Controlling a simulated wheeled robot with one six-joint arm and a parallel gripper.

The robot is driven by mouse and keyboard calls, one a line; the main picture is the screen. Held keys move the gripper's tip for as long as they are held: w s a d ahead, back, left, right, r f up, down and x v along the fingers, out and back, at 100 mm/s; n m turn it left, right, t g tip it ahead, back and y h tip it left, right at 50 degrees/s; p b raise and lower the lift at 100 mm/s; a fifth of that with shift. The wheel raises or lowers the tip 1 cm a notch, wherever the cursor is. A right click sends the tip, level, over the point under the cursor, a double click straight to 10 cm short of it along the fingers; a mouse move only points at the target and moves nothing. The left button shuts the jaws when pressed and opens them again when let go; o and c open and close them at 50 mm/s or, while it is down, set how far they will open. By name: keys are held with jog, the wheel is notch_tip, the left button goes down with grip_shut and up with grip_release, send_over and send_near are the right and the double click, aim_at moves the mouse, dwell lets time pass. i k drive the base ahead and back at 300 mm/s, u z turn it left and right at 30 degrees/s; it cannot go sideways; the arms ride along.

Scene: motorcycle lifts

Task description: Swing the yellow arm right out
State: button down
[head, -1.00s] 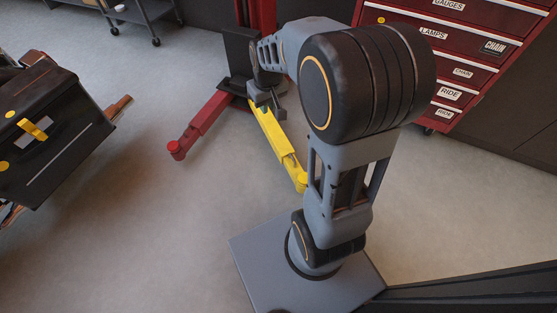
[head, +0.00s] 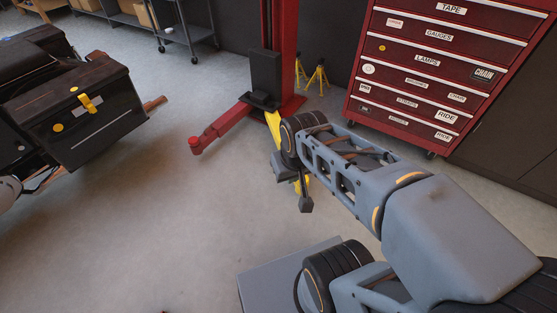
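The yellow arm (head: 273,127) reaches toward me from the foot of the red lift post (head: 283,38). Its middle is hidden behind my own arm's wrist, and a bit of yellow shows again beside my gripper. My gripper (head: 298,188) points down at the yellow arm's near part. One dark finger hangs in front and another grey part is to its upper left. I cannot tell whether the fingers touch the yellow arm or how far apart they are.
A red lift arm (head: 222,125) reaches left from the post. Yellow jack stands (head: 317,78) are behind the post. A red tool cabinet (head: 420,75) stands at the right. A motorcycle with a black case (head: 75,115) is at the left. The floor between is clear.

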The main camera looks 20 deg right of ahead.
aim_at(273, 120)
jog(key=u, duration=0.5)
jog(key=i, duration=1.45)
jog(key=u, duration=0.15)
